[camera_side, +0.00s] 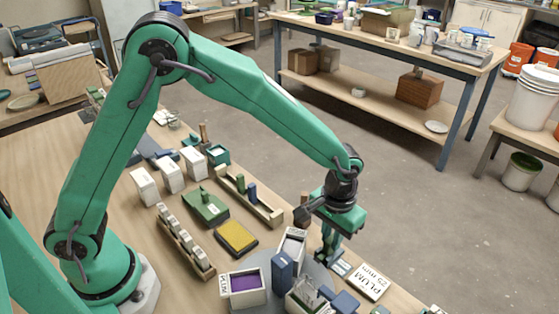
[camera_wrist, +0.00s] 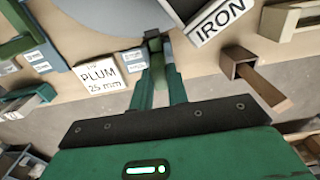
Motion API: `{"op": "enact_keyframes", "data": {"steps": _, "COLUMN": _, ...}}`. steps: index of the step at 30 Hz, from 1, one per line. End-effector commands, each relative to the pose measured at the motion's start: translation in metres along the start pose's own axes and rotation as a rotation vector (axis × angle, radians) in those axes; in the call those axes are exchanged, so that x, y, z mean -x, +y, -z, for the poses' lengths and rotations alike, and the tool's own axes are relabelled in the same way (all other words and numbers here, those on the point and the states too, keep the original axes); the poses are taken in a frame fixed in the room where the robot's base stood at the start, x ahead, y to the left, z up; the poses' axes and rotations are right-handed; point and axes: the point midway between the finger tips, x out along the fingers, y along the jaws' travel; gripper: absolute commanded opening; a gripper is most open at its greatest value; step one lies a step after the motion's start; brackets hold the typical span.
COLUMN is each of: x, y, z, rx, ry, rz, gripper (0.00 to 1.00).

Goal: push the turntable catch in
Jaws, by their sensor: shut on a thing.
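The grey round turntable (camera_wrist: 112,12) shows at the top of the wrist view. In the side view the turntable (camera_side: 262,262) lies partly hidden under bins. A small dark piece, apparently the turntable catch (camera_wrist: 153,36), is at its near rim. My gripper (camera_wrist: 160,52) has its green fingers close together with their tips at this piece, and looks shut on it. In the side view my gripper (camera_side: 328,256) points down beside the turntable's right edge. The catch cannot be made out there, and how far in it sits cannot be told.
A white bin marked IRON (camera_wrist: 222,18) stands by the fingertips. A PLUM card (camera_side: 370,282) lies right of my gripper. A bin with purple contents (camera_side: 246,283) and a blue block (camera_side: 282,272) stand left. A brown box with a handle (camera_wrist: 255,76) is nearby.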

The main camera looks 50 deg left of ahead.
Motion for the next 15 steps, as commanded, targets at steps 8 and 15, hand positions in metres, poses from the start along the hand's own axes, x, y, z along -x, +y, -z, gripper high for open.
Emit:
{"op": "enact_keyframes", "data": {"steps": 8, "x": 0.0004, "y": 0.0006, "z": -0.0051, "rx": -0.001, "ry": 0.001, "rz": 0.000, "gripper": 0.00}}
{"op": "enact_keyframes", "data": {"steps": 15, "x": 0.0005, "y": 0.0006, "z": -0.0105, "rx": -0.001, "ry": 0.000, "rz": 0.000, "gripper": 0.00}}
